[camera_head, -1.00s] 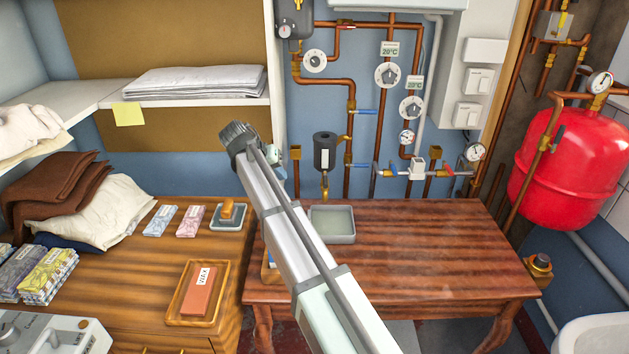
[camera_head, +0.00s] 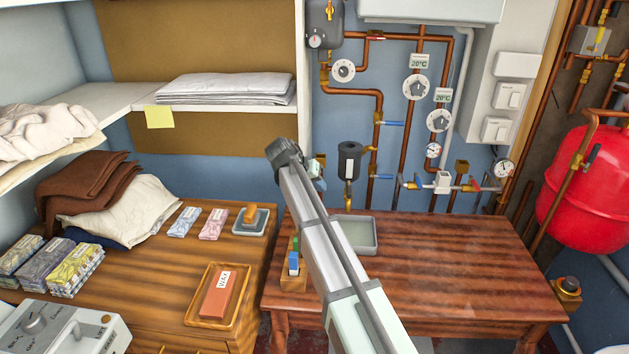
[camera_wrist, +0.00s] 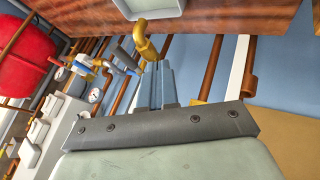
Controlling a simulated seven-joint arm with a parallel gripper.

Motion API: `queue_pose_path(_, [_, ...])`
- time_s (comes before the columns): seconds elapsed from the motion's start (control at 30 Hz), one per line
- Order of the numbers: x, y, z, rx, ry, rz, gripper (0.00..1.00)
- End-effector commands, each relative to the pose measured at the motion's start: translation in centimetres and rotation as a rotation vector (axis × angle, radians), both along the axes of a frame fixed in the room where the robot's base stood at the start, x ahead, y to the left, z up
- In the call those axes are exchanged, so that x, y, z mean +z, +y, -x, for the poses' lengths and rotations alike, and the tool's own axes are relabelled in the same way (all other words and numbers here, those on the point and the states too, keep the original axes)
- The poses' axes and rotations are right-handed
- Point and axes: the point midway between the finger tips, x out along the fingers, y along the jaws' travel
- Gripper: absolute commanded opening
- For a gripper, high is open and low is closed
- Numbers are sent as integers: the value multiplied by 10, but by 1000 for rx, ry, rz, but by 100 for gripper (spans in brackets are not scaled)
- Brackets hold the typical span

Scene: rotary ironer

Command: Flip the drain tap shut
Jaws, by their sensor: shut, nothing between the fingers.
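A dark cylinder (camera_head: 349,160) hangs on the wall pipes with a brass fitting (camera_head: 348,194) under it, above a grey tray on the table. In the wrist view, whose picture is upside down, a bent brass spout (camera_wrist: 146,42) shows just beyond my gripper (camera_wrist: 155,70). I take this spout as the drain tap. A dark grey piece (camera_wrist: 126,59) shows beside it; I cannot tell whether it is the tap's handle. My gripper's fingers are shut and empty, pointing at the spout. Contact cannot be made out. In the head view my arm mostly hides the gripper.
The grey tray (camera_head: 362,236) sits at the back of the reddish wooden table (camera_head: 450,285). A small wooden box (camera_head: 293,282) stands at its left edge. Copper pipes with blue levers, dials and gauges crowd the wall. A red tank (camera_head: 585,180) is at right.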

Motion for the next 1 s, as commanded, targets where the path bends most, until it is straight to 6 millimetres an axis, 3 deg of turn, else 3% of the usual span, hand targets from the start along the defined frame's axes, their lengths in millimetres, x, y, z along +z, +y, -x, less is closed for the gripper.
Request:
queue_pose_path(0.27, [-37, -25, -20, -1, 1, 1, 0])
queue_pose_path(0.53, [-28, -55, -17, 0, 0, 0, 0])
queue_pose_path(1.0, [-26, -61, -18, 1, 0, 0, 0])
